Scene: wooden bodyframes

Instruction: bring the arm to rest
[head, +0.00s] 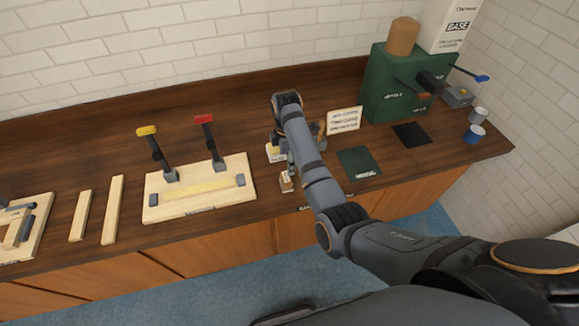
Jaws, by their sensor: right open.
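My right arm reaches in from the lower right over the wooden counter (80,152). Its wrist is bent down above the counter, to the right of the clamp board. My right gripper (289,168) points down and is open, partly hidden behind my own forearm. A small wooden block (286,183) stands just below it near the counter's front edge; I cannot tell whether they touch. My left gripper is not in view.
A pale board (160,211) with yellow-handled (147,131) and red-handled (204,119) clamps stands left. Two wooden strips (113,210) lie beside it. A green machine (380,95), a white sign (344,120), a green mat (358,163) and cups (474,134) are on the right.

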